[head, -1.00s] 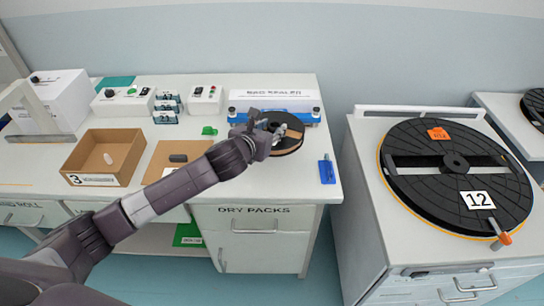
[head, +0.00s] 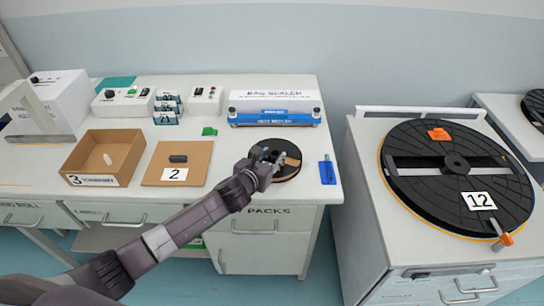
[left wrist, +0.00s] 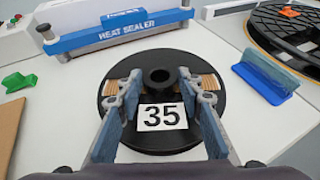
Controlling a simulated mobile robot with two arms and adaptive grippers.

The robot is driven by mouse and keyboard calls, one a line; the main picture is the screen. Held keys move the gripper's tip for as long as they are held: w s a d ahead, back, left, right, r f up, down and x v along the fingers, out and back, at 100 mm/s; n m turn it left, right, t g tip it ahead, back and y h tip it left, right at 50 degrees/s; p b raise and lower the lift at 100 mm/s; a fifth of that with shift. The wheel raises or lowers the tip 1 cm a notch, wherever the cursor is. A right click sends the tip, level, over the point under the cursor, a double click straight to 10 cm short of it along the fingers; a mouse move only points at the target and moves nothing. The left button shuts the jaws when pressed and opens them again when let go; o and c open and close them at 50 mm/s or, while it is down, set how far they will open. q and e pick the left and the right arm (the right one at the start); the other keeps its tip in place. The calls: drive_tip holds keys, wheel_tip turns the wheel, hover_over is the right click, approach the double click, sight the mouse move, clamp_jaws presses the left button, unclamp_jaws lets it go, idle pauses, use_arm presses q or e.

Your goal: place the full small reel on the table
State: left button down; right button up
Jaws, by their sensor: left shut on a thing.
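The small reel (head: 291,165) is black with tan wound material and sits low at the right part of the white table (head: 225,185), in front of the heat sealer. In the left wrist view the reel (left wrist: 117,130) shows its round hub and a white label with 35. My left gripper (head: 266,162) is shut on the reel, its two fingers (left wrist: 160,92) on either side of the hub. The reel looks flat and at or very near the table top; I cannot tell if it touches. My right gripper is not in view.
The blue heat sealer (head: 274,117) is behind the reel. A brown board marked 2 (head: 200,165) and an open box (head: 88,155) lie left. A big reel (head: 430,183) is on the right cabinet.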

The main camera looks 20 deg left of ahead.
use_arm(q)
drive_tip(key=shift+r, duration=0.15)
drive_tip(key=c, duration=1.3)
unclamp_jaws()
drive_tip(key=shift+f, duration=0.2)
drive_tip(key=shift+r, duration=0.2)
drive_tip(key=v, duration=1.2)
drive_tip(key=shift+f, duration=0.1)
